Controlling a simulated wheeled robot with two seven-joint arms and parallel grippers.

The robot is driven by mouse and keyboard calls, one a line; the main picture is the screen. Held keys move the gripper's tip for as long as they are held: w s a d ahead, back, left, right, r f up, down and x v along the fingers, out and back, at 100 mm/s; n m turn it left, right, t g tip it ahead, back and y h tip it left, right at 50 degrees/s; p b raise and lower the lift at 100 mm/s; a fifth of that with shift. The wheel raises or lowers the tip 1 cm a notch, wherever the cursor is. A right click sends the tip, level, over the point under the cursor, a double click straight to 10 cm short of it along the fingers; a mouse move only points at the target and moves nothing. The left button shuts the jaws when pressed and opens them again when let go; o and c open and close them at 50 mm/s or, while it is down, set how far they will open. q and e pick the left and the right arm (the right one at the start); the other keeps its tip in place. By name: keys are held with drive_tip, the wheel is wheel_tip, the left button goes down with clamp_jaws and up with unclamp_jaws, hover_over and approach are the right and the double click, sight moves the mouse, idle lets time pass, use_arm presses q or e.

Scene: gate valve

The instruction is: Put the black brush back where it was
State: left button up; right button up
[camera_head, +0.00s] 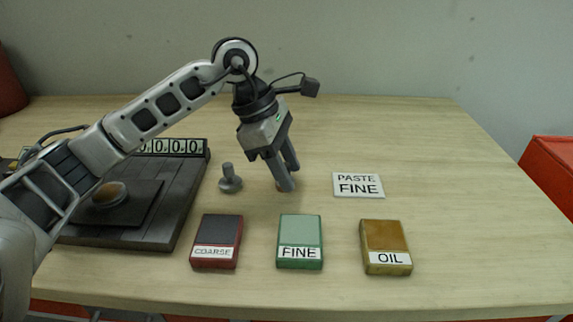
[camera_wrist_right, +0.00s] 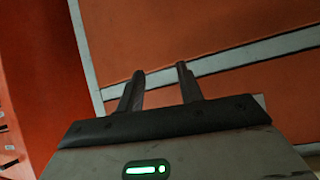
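I cannot make out a black brush in either view. My left gripper (camera_head: 290,180) reaches down over the middle of the table. Its two fingers point down with their tips close to the tabletop, and a small brownish bit shows at the tips. What is between the fingers, if anything, is hidden by the angle. A grey knob-shaped piece (camera_head: 230,180) stands upright on the table just left of these fingers, apart from them. My right gripper (camera_wrist_right: 160,80) shows in the right wrist view with its fingers apart and nothing between them.
A red COARSE block (camera_head: 216,240), a green FINE block (camera_head: 300,241) and an amber OIL block (camera_head: 386,246) line the table's front. A white PASTE FINE card (camera_head: 358,184) lies behind. A dark fixture (camera_head: 170,225) with a number display is at left. The table's right side is clear.

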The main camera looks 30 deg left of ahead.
use_arm(q)
drive_tip(key=shift+r, duration=0.1)
drive_tip(key=shift+a+r, duration=0.1)
drive_tip(key=shift+r, duration=0.15)
drive_tip(key=v, duration=1.1)
drive_tip(key=shift+r, duration=0.3)
drive_tip(key=shift+a, duration=0.15)
